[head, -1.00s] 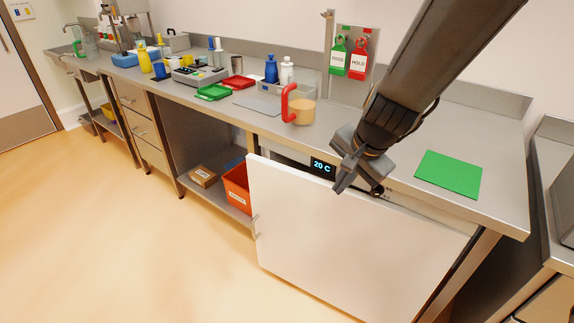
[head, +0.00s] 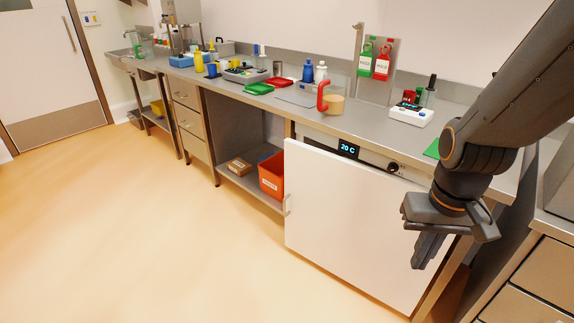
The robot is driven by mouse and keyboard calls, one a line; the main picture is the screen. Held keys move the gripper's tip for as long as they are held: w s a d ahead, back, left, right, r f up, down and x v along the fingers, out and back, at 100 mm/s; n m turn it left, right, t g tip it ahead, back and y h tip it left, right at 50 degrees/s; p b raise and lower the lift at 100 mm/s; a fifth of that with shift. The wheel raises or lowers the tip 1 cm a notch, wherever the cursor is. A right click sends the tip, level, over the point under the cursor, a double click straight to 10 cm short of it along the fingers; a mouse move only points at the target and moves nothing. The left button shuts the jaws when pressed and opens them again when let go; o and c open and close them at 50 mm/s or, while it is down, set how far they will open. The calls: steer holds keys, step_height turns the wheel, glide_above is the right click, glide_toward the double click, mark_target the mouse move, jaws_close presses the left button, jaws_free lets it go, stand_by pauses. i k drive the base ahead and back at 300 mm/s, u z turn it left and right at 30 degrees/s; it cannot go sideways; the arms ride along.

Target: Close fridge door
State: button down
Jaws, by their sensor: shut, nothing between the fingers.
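The fridge is built in under the counter, with a "20 C" display (head: 348,149) and a dark knob on its top strip. My gripper (head: 428,255) is shut and empty, pointing down in front of the door's right part. It hides some of that part; I cannot tell whether it touches the door.
An orange bin (head: 271,175) and a cardboard box (head: 239,166) sit on the open shelf left of the fridge. The floor (head: 170,240) in front is clear.

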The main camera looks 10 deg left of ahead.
mark_target(342, 214)
steer(key=u, duration=0.6)
steer(key=i, duration=1.1)
steer(key=z, duration=0.45)
